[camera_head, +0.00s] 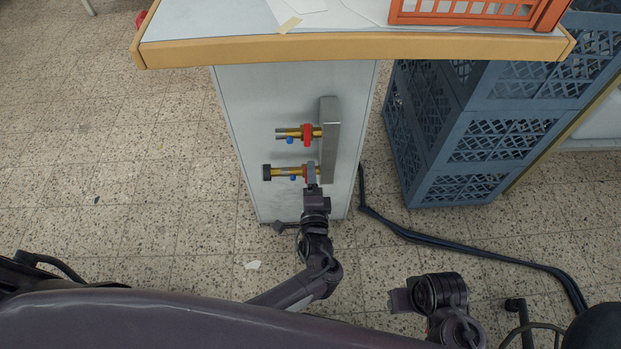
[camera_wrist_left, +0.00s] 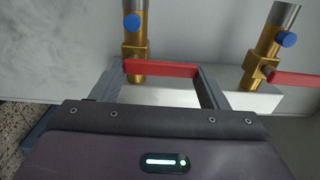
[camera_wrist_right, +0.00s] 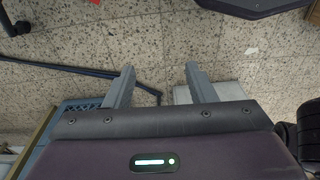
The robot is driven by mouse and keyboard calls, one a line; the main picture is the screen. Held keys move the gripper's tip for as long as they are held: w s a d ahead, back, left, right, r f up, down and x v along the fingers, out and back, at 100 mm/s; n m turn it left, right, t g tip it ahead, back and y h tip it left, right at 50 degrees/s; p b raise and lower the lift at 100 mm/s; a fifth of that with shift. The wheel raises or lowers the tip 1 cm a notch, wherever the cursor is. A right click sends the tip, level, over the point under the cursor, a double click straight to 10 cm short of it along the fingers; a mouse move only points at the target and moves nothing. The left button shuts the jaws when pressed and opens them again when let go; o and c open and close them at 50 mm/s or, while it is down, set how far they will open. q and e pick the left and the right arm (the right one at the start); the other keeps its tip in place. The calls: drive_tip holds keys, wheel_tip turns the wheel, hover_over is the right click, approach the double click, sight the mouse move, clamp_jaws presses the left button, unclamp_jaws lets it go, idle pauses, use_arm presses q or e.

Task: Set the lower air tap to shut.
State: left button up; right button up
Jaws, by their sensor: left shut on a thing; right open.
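The lower air tap (camera_head: 283,171) is a brass fitting with a blue knob and a dark end, on the side of a pale cabinet. My left gripper (camera_head: 311,172) is at its right end and hides its lever in the head view. In the left wrist view the fingers are shut on the tap's red lever (camera_wrist_left: 160,68), one at each end. The lever lies across the brass body (camera_wrist_left: 135,42). The upper air tap (camera_head: 295,133) has a red lever crosswise to its body. My right gripper (camera_head: 400,300) is open and empty, over the floor (camera_wrist_right: 156,75).
A grey upright bar (camera_head: 329,135) stands beside the taps. The wood-edged tabletop (camera_head: 350,46) overhangs above. Blue crates (camera_head: 470,150) are stacked at right, and a dark hose (camera_head: 440,240) runs along the floor.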

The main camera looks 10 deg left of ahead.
use_arm(q)
drive_tip(key=o, duration=1)
drive_tip(key=p+v, duration=0.1)
drive_tip(key=v, duration=0.6)
drive_tip(key=shift+s+d, duration=0.15)
drive_tip(key=shift+s, duration=0.25)
use_arm(e)
drive_tip(key=f, duration=0.4)
drive_tip(key=shift+w+d+f, duration=0.1)
drive_tip(key=shift+w+d, duration=0.05)
drive_tip(key=shift+d, duration=0.05)
